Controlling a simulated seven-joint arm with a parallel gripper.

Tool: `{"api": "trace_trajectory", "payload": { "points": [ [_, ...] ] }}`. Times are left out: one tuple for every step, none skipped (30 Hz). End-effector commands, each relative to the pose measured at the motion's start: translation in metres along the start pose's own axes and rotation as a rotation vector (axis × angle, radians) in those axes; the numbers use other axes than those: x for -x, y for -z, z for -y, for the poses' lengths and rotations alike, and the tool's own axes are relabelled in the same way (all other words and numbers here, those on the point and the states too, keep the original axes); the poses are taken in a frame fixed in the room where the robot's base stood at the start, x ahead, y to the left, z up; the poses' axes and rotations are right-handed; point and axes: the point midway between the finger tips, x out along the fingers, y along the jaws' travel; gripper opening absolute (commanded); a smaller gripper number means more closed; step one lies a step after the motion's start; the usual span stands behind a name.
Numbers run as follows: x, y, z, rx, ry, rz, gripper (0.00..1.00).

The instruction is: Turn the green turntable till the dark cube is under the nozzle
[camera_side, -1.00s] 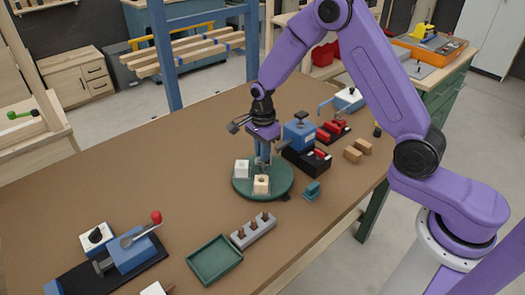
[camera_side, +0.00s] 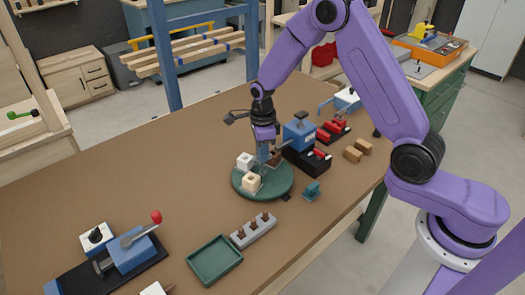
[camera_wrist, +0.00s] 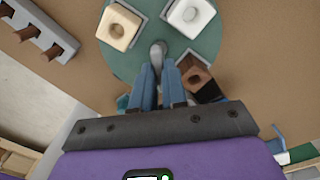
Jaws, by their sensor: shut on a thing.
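The green turntable (camera_side: 283,188) carries a white cube (camera_side: 245,160) at its back left and a cream cube (camera_side: 251,182) at its front left. The brown dark cube (camera_side: 274,158) sits at the back right, beside the blue machine (camera_side: 298,131). My gripper (camera_side: 263,163) points down at the middle of the turntable, its blue fingers shut on a grey upright peg (camera_wrist: 158,50). In the wrist view the dark cube (camera_wrist: 195,75) is right of the fingers, partly covered by a black part. I cannot clearly make out the nozzle.
A small teal block (camera_side: 312,191) stands close to the turntable's right. A grey rack with brown pegs (camera_side: 253,230) and a green tray (camera_side: 214,260) lie in front. Red parts (camera_side: 333,131) and wooden blocks (camera_side: 353,154) are to the right.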

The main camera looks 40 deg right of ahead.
Motion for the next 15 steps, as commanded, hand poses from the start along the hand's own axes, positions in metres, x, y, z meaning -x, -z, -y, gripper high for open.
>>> {"api": "trace_trajectory", "payload": {
  "points": [
    [0.0009, -0.0012, -0.0002, -0.022, 0.001, 0.001, 0.0],
    [0.0009, -0.0011, -0.0001, -0.038, 0.001, 0.001, 0.0],
    [0.0009, -0.0009, 0.0, -0.057, 0.001, 0.001, 0.0],
    [0.0009, -0.0008, 0.0001, -0.072, 0.001, 0.001, 0.0],
    [0.0009, -0.0009, 0.0001, -0.086, 0.001, 0.001, 0.0],
    [0.001, -0.001, 0.0, -0.105, 0.001, 0.001, 0.0],
    [0.001, -0.001, -0.0001, -0.118, 0.001, 0.001, 0.0],
    [0.001, -0.0011, -0.0001, -0.132, 0.001, 0.001, 0.0],
    [0.001, -0.0011, -0.0001, -0.148, 0.001, 0.001, 0.0],
    [0.001, -0.0011, -0.0001, -0.161, 0.001, 0.001, 0.0],
    [0.001, -0.0011, 0.0, -0.173, 0.001, 0.001, 0.0],
    [0.001, -0.001, 0.0, -0.188, 0.001, 0.001, 0.0],
    [0.001, -0.001, 0.0, -0.199, 0.001, 0.001, 0.0],
    [0.001, -0.001, 0.0, -0.209, 0.001, 0.001, 0.0],
    [0.001, -0.001, 0.0001, -0.221, 0.001, 0.001, 0.0]
  ]
}}
